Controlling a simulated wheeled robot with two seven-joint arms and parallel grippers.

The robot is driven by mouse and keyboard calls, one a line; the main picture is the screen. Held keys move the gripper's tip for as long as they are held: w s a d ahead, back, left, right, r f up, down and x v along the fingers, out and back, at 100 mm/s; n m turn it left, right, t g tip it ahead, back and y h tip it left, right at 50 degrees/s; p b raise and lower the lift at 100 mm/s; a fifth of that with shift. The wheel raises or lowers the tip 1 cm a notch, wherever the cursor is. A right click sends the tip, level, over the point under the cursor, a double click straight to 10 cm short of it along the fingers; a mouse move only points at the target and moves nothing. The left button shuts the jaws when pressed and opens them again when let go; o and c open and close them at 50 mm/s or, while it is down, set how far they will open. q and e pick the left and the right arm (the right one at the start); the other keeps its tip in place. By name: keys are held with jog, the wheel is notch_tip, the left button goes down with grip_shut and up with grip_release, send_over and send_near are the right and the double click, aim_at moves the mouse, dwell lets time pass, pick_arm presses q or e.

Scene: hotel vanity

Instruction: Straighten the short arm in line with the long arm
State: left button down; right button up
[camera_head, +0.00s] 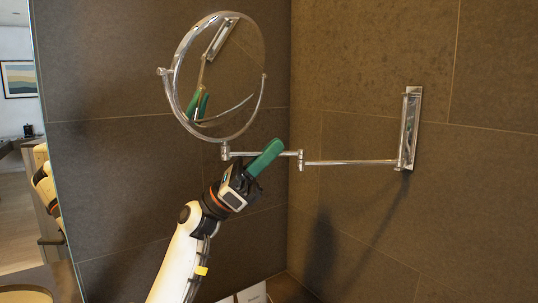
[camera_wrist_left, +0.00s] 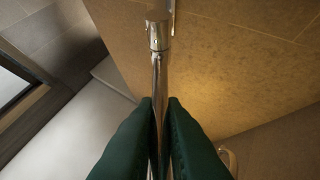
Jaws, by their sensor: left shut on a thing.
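The chrome long arm (camera_head: 350,163) runs left from the upright wall bracket (camera_head: 410,130) to a hinge joint (camera_head: 300,160). From there the short arm (camera_head: 286,154) continues left, slightly higher, to the joint under the round mirror (camera_head: 173,85). In the head view the two arms look nearly in line; I cannot tell the exact angle in depth. My left gripper (camera_head: 266,157) is shut on the short arm, its green fingers hiding part of it. In the left wrist view, the rod (camera_wrist_left: 157,80) passes between the fingers toward a chrome joint (camera_wrist_left: 158,35). My right gripper is out of view.
Dark tiled walls (camera_head: 360,60) meet in a corner behind the mirror. A wall mirror edge (camera_head: 50,120) stands at the left, with reflections in it. White items (camera_head: 252,294) lie low at the bottom. The space beneath the long arm looks clear.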

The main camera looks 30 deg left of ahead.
pick_arm(q)
jog(key=c, duration=1.5)
grip_release()
jog(key=shift+w+d+f, duration=0.1)
jog(key=shift+d, duration=0.15)
jog(key=b+v, duration=0.3)
jog(key=v, duration=0.4)
jog(key=shift+a+f, duration=0.2)
